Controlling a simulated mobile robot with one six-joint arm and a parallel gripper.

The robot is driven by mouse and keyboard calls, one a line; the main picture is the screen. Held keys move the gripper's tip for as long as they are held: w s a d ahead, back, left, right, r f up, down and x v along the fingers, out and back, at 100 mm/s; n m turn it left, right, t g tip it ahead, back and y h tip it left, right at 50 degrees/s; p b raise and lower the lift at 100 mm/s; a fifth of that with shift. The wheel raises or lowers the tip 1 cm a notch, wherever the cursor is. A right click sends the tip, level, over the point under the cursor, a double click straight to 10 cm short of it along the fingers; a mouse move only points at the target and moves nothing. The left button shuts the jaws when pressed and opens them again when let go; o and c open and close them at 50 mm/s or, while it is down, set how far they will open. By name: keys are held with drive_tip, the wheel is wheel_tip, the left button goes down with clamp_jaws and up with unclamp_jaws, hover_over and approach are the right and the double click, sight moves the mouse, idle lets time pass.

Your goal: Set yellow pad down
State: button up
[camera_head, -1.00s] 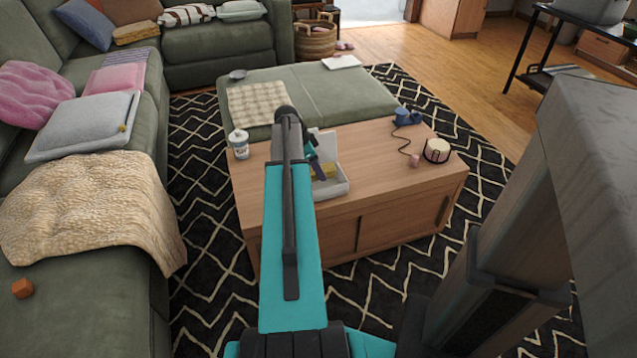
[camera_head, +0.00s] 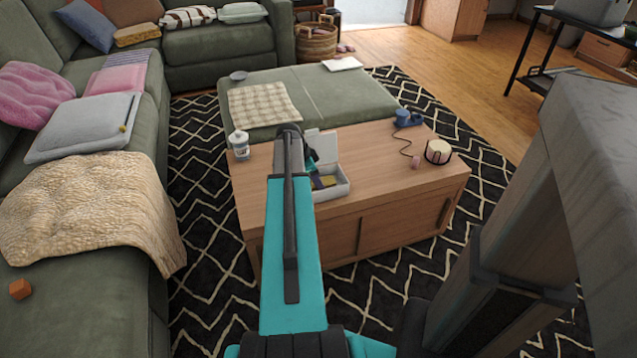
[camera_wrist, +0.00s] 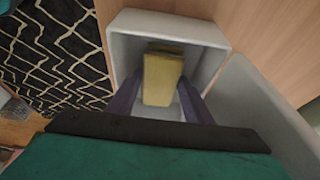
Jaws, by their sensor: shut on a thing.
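The yellow pad (camera_wrist: 162,80) is between the two dark purple fingers of my gripper (camera_wrist: 157,100) in the wrist view, and the gripper is shut on it. The pad is within the walls of an open pale grey box (camera_wrist: 210,32). A second yellow edge shows at the pad's far end; I cannot tell whether it is separate. I cannot tell whether the pad touches the box floor. In the head view the box (camera_head: 338,192) stands on the wooden table, with a bit of yellow (camera_head: 328,182) inside. My arm partly hides the gripper and box there.
The box's raised lid (camera_wrist: 262,105) is close on the right in the wrist view. On the wooden table (camera_head: 390,170) stand a white bottle (camera_head: 239,145), a blue item (camera_head: 407,117) and a round drum-like item (camera_head: 438,151). The tabletop right of the box is mostly clear.

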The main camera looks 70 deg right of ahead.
drive_tip(key=shift+f, duration=0.15)
drive_tip(key=o, duration=0.8)
drive_tip(key=p+v, duration=0.2)
drive_tip(key=v, duration=1)
idle(0.7)
